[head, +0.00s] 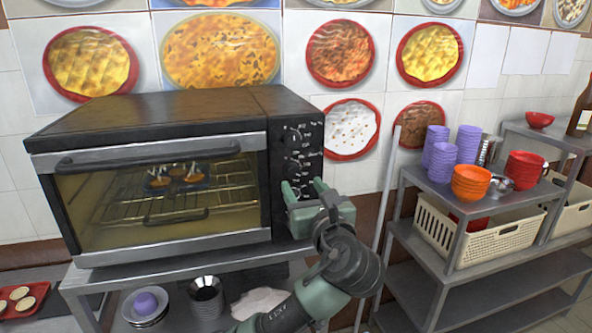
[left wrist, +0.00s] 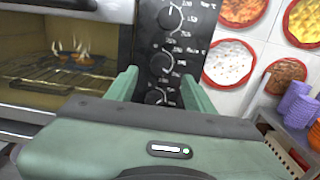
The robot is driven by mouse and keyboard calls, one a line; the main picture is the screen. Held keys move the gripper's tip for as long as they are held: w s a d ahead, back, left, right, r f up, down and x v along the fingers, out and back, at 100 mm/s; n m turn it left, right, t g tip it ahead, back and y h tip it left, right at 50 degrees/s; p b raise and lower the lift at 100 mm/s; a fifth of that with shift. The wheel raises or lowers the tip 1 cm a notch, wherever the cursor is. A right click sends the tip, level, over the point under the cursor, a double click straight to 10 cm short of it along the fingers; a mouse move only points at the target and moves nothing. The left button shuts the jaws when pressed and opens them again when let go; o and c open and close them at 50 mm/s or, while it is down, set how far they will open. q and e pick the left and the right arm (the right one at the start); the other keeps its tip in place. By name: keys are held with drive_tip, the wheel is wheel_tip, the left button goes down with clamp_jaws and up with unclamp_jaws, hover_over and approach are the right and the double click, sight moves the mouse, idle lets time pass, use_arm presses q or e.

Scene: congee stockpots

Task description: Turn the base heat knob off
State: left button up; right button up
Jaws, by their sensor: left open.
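A black toaster oven (head: 160,105) stands on a grey metal stand, its glass door closed. Its right-hand control panel holds a column of dark knobs with white markings; an upper knob (head: 292,138) shows above my gripper. In the left wrist view I see an upper knob (left wrist: 169,17), a middle knob (left wrist: 162,62) and a lower knob (left wrist: 155,97). I cannot read which is the base heat knob. My left gripper (head: 305,188) is open at the lower panel. In the left wrist view its fingers (left wrist: 158,78) appear either side of the lower knob; contact is unclear. My right gripper is out of view.
Food on the oven's wire rack (head: 175,178) shows small flames. At right, a grey shelf (head: 440,190) holds purple cups (head: 468,143), orange bowls (head: 470,182) and a cream basket (head: 500,238). Dishes (head: 145,305) sit under the oven. A pole leans between oven and shelf.

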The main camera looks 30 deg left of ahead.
sight(294, 174)
use_arm(q)
drive_tip(key=p+x, duration=0.2)
drive_tip(key=x, duration=0.4)
drive_tip(key=shift+w+a+f, duration=0.1)
drive_tip(key=shift+w+a, duration=0.05)
clamp_jaws()
